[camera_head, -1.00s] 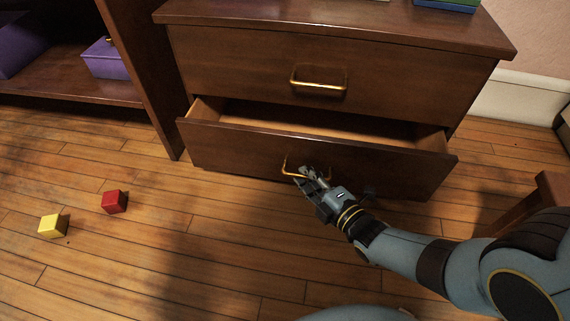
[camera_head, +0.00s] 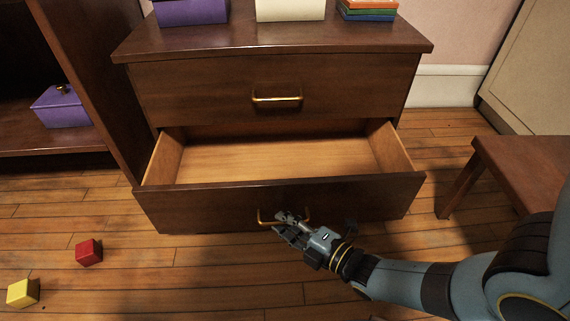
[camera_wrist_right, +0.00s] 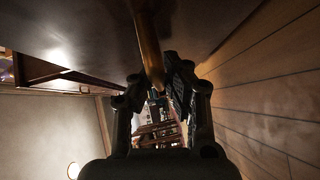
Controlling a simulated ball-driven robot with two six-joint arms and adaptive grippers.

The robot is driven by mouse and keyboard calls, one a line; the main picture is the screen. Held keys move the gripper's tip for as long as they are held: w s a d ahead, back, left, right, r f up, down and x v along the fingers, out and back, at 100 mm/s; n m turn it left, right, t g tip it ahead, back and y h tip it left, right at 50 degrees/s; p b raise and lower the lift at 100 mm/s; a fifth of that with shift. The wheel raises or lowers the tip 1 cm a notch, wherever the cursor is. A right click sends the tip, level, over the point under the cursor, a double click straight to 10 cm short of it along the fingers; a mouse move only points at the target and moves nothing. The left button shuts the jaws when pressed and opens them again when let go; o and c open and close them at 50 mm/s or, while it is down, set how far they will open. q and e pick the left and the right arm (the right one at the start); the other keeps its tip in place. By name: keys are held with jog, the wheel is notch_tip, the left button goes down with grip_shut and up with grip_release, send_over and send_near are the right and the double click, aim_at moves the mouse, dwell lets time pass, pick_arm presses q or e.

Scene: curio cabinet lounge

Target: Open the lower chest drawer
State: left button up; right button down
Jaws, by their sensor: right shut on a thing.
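The dark wooden chest has two drawers. The lower chest drawer (camera_head: 190,207) stands well out from the chest, and its pale, empty inside shows from above. Its brass handle (camera_head: 263,220) is on the drawer front. My right gripper (camera_head: 284,220) is shut on this handle; in the right wrist view the brass bar (camera_wrist_right: 149,50) runs in between the fingers. The upper drawer (camera_head: 200,92) is closed, with its own brass handle (camera_head: 277,99). My left gripper is not in view.
A red cube (camera_head: 89,252) and a yellow cube (camera_head: 22,293) lie on the floor at the left. A wooden stool or table (camera_head: 520,160) stands at the right. A purple box (camera_head: 62,108) sits on a shelf at the left. Boxes stand on the chest top.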

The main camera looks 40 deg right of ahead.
jog(key=c, duration=1.4)
grip_release()
jog(key=shift+r, duration=0.1)
jog(key=shift+s, duration=0.1)
jog(key=v, duration=1.1)
jog(key=shift+s, duration=0.4)
